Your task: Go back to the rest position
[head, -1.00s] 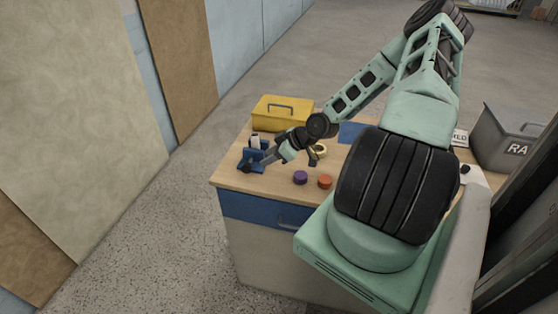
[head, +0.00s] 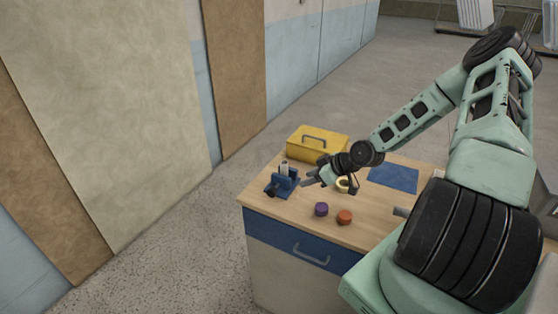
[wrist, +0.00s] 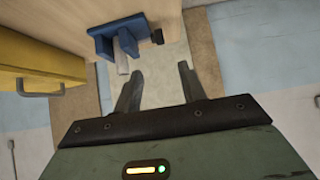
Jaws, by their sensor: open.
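My gripper (head: 311,178) is above the wooden worktop of the cabinet (head: 283,212), just right of a blue holder (head: 281,184) with a pale upright piece in it. In the wrist view my gripper (wrist: 160,82) has its two fingers spread apart with nothing between them. The blue holder (wrist: 118,35) lies beyond the fingertips there, apart from them. My arm reaches in from the right in the head view.
A yellow toolbox (head: 318,142) stands at the back of the worktop. A purple puck (head: 321,209), an orange puck (head: 344,217) and a cream ring (head: 343,184), partly hidden by my arm, lie there. A blue mat (head: 393,179) is flat at right. Floor at left is clear.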

